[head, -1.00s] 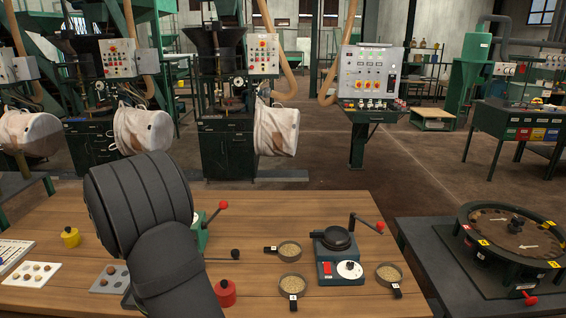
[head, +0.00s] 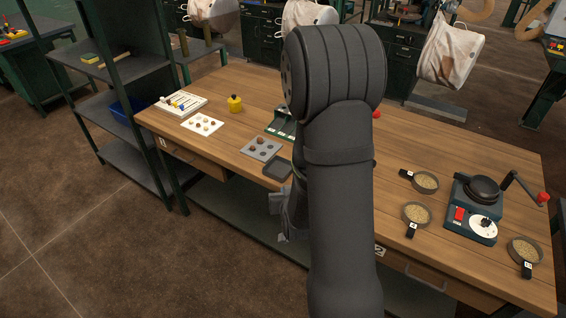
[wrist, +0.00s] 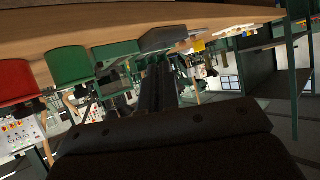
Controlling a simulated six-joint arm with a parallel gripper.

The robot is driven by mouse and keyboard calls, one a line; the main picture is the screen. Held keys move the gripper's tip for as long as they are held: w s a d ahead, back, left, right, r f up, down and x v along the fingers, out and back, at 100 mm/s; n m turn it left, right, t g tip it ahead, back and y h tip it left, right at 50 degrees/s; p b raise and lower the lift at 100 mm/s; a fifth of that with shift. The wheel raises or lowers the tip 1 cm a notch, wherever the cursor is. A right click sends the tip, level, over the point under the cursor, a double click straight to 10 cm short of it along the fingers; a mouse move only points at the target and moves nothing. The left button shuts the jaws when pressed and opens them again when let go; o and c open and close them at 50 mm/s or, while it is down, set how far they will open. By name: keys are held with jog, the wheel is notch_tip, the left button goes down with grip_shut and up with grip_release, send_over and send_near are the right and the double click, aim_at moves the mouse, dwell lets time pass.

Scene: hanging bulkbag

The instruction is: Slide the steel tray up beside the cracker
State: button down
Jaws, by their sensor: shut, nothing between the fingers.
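The small dark grey tray (head: 278,169), which I take as the steel tray, lies near the table's front edge in the head view, left of my arm. A grey block-like shape in the wrist view (wrist: 165,38) may be this tray. The green cracker (head: 280,123) stands behind it, partly hidden by my arm. My gripper (head: 284,222) appears in front of the table edge, close to the tray, largely hidden by my arm. Its fingers show dark in the wrist view (wrist: 157,80), shut and empty. I cannot tell whether they touch the tray.
Sieve pans (head: 417,214) and a meter (head: 474,210) are on the right. A shelf rack (head: 118,105) stands beyond the table's left end.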

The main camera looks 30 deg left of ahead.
jog(key=w+a+f+m+g+h, duration=0.2)
jog(key=w+a, duration=0.1)
jog(key=a, duration=0.2)
jog(key=m+g+h, duration=0.3)
jog(key=g+h, duration=0.1)
jog(key=g, duration=0.1)
send_near(270, 182)
jog(key=s+a+f, duration=0.1)
notch_tip(270, 182, up, 5)
jog(key=s+m+g+h, duration=0.1)
jog(key=m+g+h, duration=0.1)
jog(key=m, duration=0.1)
jog(key=w+f, duration=0.1)
jog(key=f, duration=0.5)
jog(key=w+a+f, duration=0.1)
jog(key=f, duration=0.3)
jog(key=shift+w, duration=0.85)
jog(key=w, duration=1.2)
jog(key=shift+w, duration=0.15)
